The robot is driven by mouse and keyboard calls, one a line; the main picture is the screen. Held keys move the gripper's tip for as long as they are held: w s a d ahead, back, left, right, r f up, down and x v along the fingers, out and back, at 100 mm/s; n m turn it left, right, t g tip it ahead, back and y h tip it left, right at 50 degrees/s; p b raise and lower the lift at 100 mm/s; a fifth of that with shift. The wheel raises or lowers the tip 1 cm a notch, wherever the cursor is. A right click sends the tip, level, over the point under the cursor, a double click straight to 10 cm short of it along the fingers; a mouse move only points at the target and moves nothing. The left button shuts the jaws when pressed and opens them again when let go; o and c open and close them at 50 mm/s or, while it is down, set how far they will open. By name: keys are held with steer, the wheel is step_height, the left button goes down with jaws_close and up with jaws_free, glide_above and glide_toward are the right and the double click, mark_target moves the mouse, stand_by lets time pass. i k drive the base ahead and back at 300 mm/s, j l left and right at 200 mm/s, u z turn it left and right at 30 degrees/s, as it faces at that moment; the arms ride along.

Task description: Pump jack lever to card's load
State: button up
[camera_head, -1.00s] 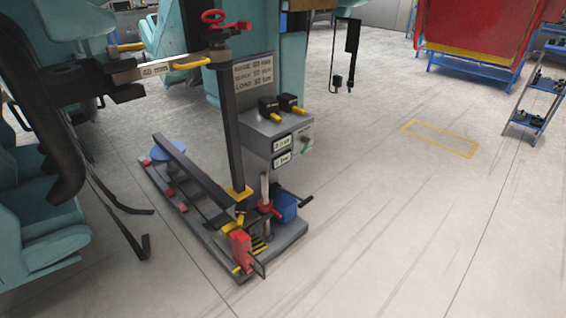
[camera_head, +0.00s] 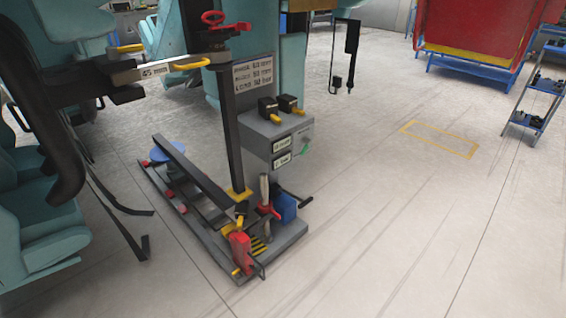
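The card (camera_head: 253,75) is a pale plate on the rig's post with three lines of dark text; the bottom line appears to be the load, but its figure is too blurred to read surely. Low on the rig base stands a small jack with a red collar (camera_head: 268,209) and a pale upright rod (camera_head: 264,188). A black bar (camera_head: 297,201) sticks out to the right there, past a blue block (camera_head: 285,208). I cannot tell which of these is the pump lever. A grey box (camera_head: 280,133) carries two small labels and a green mark (camera_head: 306,144). My gripper is not in view.
The rig's base plate (camera_head: 290,236) sits on the pale floor, with a red part (camera_head: 240,250) at its near end. Teal seats (camera_head: 40,225) stand at left. A blue shelf (camera_head: 535,105) stands at right. Floor right of the rig is clear around a yellow outline (camera_head: 440,138).

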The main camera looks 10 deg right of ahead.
mark_target(304, 203)
steer(key=i+l+u, duration=0.1)
steer(key=i, duration=0.4)
steer(key=i+l, duration=0.1)
steer(key=i, duration=0.4)
steer(key=i+l+u, duration=0.15)
steer(key=i, duration=0.35)
steer(key=i+l+u, duration=0.1)
steer(key=i, duration=0.4)
steer(key=l, duration=0.05)
